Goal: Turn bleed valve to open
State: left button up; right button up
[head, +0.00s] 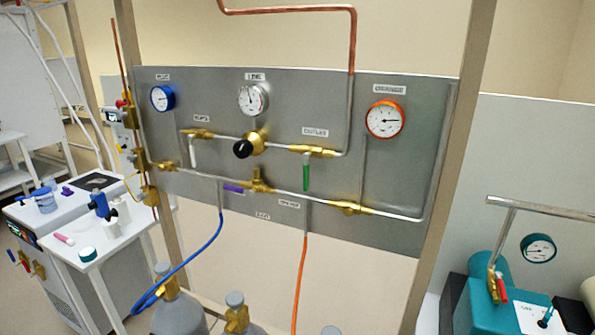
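A grey gas panel (400,218) carries several valves, and its small labels are too blurred to read surely, so I cannot tell for certain which valve is the bleed valve. A lower brass valve (258,181) has a purple lever (234,188) lying sideways, nearly along the pipe, above a small label. An upper left brass valve (197,133) has a white lever (193,153) hanging down. An upper right brass valve (314,151) has a green lever (306,178) hanging down. A brass regulator with a black knob (243,149) sits between them. Neither gripper is in view.
Blue (162,98), white (253,99) and orange (385,119) gauges line the panel's top. A blue hose (205,248) and an orange hose (299,275) hang below near gas cylinders (180,312). Upright posts (456,150) flank the panel. Carts stand left, a teal pump right.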

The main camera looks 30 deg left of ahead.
aim_at(190, 138)
jog(key=u, duration=0.95)
jog(key=i+u, duration=0.25)
jog(key=u, duration=0.15)
jog(key=i+u, duration=0.25)
jog(key=u, duration=0.15)
